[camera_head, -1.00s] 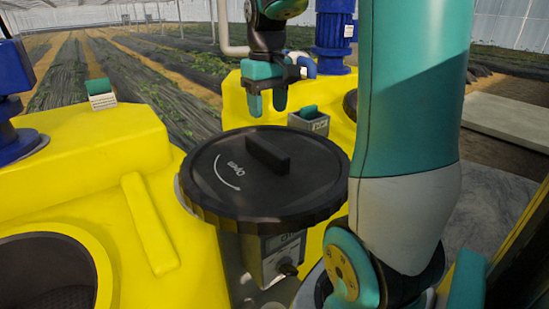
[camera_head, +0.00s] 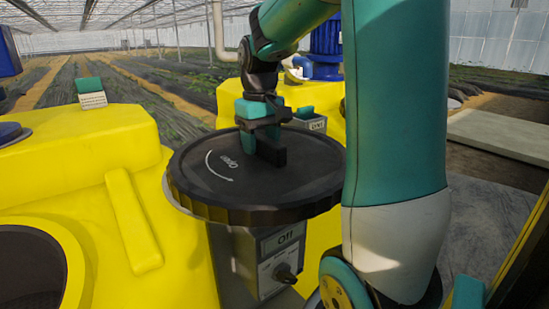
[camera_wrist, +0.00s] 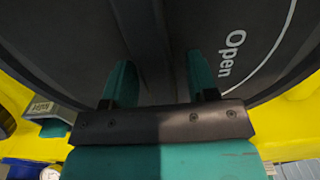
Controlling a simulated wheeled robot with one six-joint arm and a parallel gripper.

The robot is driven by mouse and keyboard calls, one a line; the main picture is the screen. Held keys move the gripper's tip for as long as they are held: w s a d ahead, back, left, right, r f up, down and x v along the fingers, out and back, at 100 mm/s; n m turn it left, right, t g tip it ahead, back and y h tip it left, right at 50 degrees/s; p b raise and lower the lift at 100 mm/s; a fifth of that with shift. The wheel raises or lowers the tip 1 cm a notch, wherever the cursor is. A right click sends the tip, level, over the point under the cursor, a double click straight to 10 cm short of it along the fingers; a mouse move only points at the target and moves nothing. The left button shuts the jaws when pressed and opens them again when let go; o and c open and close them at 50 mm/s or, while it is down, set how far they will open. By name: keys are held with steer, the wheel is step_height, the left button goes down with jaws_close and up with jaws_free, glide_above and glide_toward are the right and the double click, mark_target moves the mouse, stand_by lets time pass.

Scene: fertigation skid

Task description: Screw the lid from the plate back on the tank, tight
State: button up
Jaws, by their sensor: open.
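The lid (camera_head: 215,190) is a wide black disc with a ribbed edge, a raised bar handle and the word "Open" with an arc arrow. It lies flat in the middle of the head view; the plate under it is hidden. My gripper (camera_head: 264,142) is low over the lid at the handle. In the wrist view the lid (camera_wrist: 255,25) fills most of the picture, and my two teal fingers (camera_wrist: 160,82) are apart, on either side of the handle. Contact cannot be told. The yellow tank (camera_head: 90,150) at left has a dark, uncovered round mouth (camera_head: 30,270).
A grey switch box (camera_head: 262,262) marked "Off", with a black knob, is just below the lid. Another yellow tank (camera_head: 232,100) with a blue motor (camera_head: 325,45) stands behind. A small labelled box (camera_head: 310,121) is close behind the lid.

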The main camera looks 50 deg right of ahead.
steer(key=c, duration=0.9)
steer(key=shift+r+p, duration=2.35)
steer(key=shift+r, duration=0.3)
